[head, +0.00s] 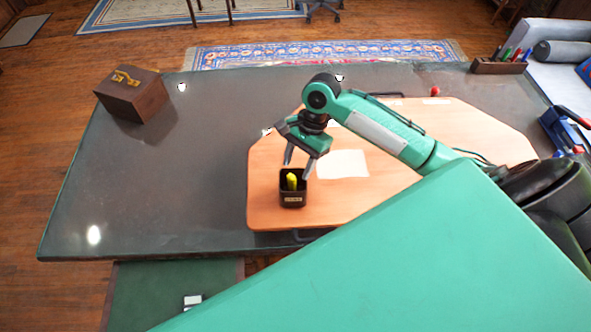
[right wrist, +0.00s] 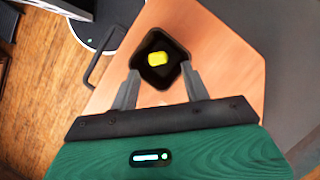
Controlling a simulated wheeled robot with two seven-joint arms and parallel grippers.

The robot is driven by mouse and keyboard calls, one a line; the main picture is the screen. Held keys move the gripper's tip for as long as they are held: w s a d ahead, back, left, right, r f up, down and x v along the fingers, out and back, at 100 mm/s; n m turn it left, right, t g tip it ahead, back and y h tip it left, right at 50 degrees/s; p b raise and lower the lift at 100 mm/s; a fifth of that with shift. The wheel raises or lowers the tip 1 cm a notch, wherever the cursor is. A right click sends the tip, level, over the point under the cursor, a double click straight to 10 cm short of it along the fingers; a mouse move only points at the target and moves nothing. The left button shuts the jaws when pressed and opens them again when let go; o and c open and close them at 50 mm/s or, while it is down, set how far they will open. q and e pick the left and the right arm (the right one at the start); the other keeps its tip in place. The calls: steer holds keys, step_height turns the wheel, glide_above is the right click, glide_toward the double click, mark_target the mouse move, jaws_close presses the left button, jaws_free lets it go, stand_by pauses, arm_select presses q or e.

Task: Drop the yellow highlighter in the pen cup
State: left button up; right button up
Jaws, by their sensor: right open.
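The dark pen cup (head: 292,199) stands upright on the orange wooden board, near its front left corner. The yellow highlighter (head: 292,181) is inside the cup, its top end showing at the cup's mouth. My right gripper (head: 297,168) is open just above the cup, with its fingers apart around the mouth. In the right wrist view, the highlighter (right wrist: 157,59) sits within the cup (right wrist: 168,78), and the open fingers (right wrist: 158,84) are on either side of the cup's near edge. Nothing is held between the fingers. My left gripper is not in view.
The orange board (head: 262,185) lies on a dark table (head: 150,195) and bears a white sheet (head: 343,164). A brown box (head: 132,97) stands at the table's back left. A pen holder (head: 498,67) and a red ball (head: 435,91) are at the back right. The table's left side is clear.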

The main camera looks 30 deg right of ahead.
steer(key=b+v, duration=0.1)
steer(key=v, duration=0.9)
steer(key=shift+d+r, duration=0.15)
steer(key=shift+r, duration=0.2)
stand_by(0.3)
